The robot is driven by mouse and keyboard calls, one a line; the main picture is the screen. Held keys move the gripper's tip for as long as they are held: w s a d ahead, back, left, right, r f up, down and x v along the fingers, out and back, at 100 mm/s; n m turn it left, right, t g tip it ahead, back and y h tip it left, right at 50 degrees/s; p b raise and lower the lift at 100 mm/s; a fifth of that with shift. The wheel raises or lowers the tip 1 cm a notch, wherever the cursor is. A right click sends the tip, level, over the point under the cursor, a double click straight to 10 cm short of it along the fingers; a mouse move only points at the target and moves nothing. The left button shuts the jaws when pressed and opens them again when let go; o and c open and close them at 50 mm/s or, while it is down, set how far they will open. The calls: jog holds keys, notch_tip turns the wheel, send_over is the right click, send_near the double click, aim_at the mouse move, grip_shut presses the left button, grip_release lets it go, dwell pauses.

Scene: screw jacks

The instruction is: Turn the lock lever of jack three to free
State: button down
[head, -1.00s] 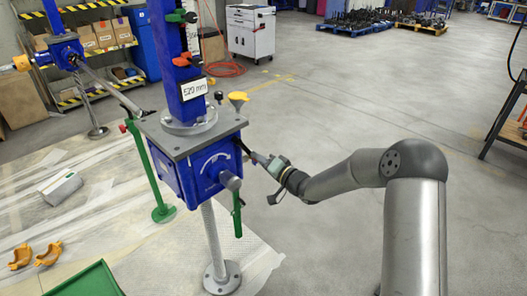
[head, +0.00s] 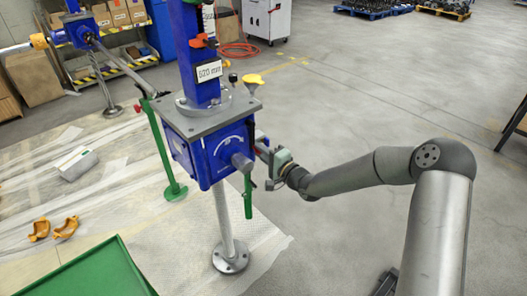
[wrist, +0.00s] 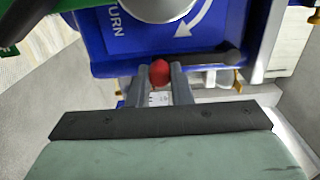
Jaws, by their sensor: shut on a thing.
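The near jack has a blue gearbox housing (head: 205,150) under a grey top plate, with a label (head: 208,71) reading 520 mm. I see no jack number on it. My gripper (head: 264,150) is at the right side of this housing. In the wrist view, my gripper's two fingers (wrist: 160,82) are closed on the red knob (wrist: 160,72), which shows between their tips. A dark bar (wrist: 212,59) lies along the housing's lower edge, right of the knob. I cannot tell whether knob and bar are joined. The fingers hide the knob's sides.
A grey round shaft end (head: 240,161) sticks out of the housing close to my gripper. A green handle (head: 248,197) hangs below it. A green tray (head: 95,275) is at front left. The floor at right is open.

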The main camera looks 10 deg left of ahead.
dwell(0.3)
jog(key=c, duration=1.3)
grip_release()
jog(key=b+v, duration=0.1)
jog(key=v, duration=1.6)
jog(key=shift+s+d, duration=0.2)
